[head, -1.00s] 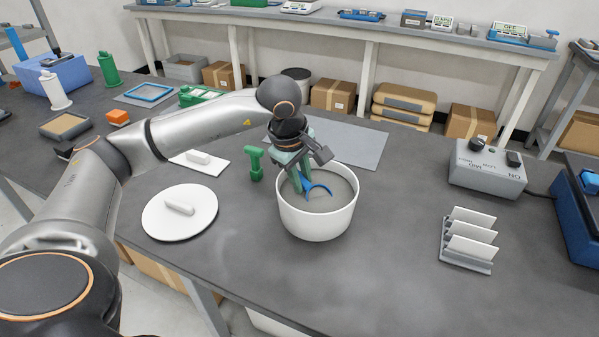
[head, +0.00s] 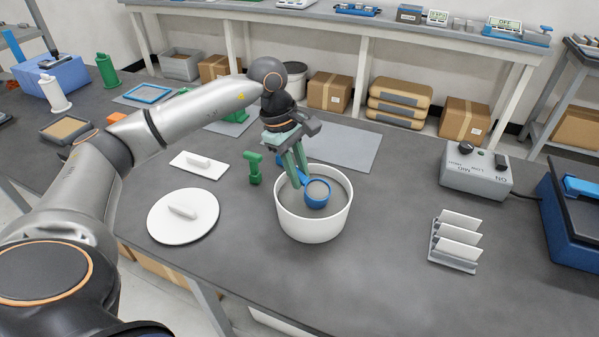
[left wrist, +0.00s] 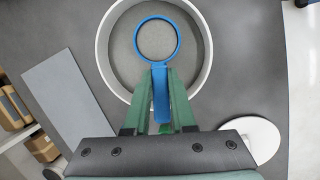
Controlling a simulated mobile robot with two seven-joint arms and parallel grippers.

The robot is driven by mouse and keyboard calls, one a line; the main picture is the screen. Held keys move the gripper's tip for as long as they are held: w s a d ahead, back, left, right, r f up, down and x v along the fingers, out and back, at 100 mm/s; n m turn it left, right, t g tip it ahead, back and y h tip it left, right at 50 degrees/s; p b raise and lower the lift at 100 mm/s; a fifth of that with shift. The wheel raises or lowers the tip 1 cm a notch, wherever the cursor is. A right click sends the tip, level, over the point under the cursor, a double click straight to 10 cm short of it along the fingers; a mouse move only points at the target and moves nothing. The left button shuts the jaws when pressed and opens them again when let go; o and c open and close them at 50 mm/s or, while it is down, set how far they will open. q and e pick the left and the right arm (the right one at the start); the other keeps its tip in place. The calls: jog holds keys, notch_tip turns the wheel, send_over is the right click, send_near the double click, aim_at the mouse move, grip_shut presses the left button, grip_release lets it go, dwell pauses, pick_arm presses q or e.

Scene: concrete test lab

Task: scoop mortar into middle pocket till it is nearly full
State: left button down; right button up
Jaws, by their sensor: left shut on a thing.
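My left gripper (head: 296,168) is shut on the handle of a blue scoop (head: 318,203). In the left wrist view the scoop's handle (left wrist: 161,92) lies between the green fingers (left wrist: 160,100). The scoop's round cup is upright over the white bucket (head: 313,226), and grey shows inside its rim. Grey mortar (head: 341,187) lies in the bucket. A green object (head: 237,116) is partly hidden behind my left arm; whether it has pockets cannot be told. My right gripper is not in view.
A white round lid (head: 184,225) and a white float (head: 200,164) lie left of the bucket. A green tool (head: 254,168) stands close by. A rack with white plates (head: 457,238) and a grey control box (head: 476,168) are at right. Table between bucket and rack is clear.

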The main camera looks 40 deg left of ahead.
pick_arm(q)
jog(key=shift+w+a+r+g+h+p, duration=0.15)
jog(key=shift+r+g+h+p, duration=0.15)
jog(key=shift+r+p, duration=0.4)
jog(key=shift+w+a+r+g+h+p, duration=0.1)
jog(key=shift+a+r+g+h+p, duration=0.15)
jog(key=shift+r+p, duration=0.45)
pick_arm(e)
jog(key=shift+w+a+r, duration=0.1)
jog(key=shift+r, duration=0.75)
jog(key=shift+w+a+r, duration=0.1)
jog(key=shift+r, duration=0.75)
pick_arm(q)
jog(key=shift+d, duration=0.1)
